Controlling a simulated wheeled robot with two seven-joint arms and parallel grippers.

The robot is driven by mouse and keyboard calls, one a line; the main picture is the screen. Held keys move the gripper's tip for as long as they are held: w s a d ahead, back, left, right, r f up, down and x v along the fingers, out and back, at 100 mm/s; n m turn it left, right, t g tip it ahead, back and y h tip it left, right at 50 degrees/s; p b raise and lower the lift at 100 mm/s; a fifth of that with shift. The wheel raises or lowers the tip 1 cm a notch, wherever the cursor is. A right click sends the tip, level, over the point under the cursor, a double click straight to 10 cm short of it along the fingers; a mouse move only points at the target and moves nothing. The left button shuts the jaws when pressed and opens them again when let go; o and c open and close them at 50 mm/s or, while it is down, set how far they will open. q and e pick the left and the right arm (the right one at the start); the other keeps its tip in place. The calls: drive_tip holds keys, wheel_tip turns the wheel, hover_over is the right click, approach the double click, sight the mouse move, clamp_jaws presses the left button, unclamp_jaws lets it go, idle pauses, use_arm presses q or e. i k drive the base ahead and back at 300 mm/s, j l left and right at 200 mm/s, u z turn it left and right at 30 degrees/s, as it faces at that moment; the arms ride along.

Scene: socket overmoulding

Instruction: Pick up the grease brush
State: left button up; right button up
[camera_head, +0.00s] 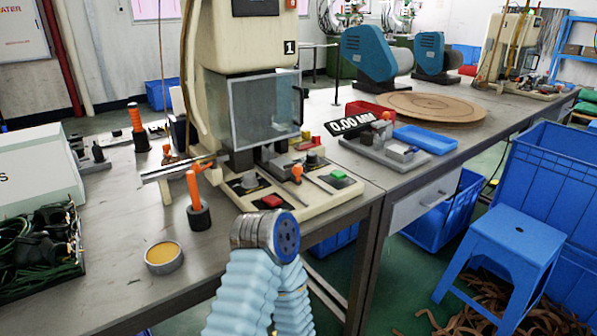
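An orange-handled tool, which looks like the grease brush (193,187), stands upright in a dark round holder (199,216) on the left workbench. A shallow round tin of yellowish grease (163,256) sits in front of it, to its left. A light-blue sleeved arm of mine with a metal joint rises from the bottom centre, to the right of the tin and apart from the brush. I cannot tell which arm it is. Neither gripper shows in this view.
A press machine (249,45) with a base of coloured buttons (305,192) stands behind and right of the brush. A black crate of dark cables (45,282) is at the left. Another orange-handled tool (137,118) stands farther back. Bench around the tin is clear.

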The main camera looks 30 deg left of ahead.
sight(193, 187)
drive_tip(key=k+j+u, duration=0.1)
drive_tip(key=k+u, duration=0.15)
drive_tip(key=k, duration=0.4)
drive_tip(key=l+u, duration=0.15)
drive_tip(key=u, duration=0.25)
drive_tip(key=l+u, duration=0.2)
drive_tip(key=u, duration=0.15)
drive_tip(key=i+l+u, duration=0.1)
drive_tip(key=u, duration=0.3)
drive_tip(key=l+u, duration=0.35)
drive_tip(key=k+j, duration=0.05)
drive_tip(key=j, duration=0.05)
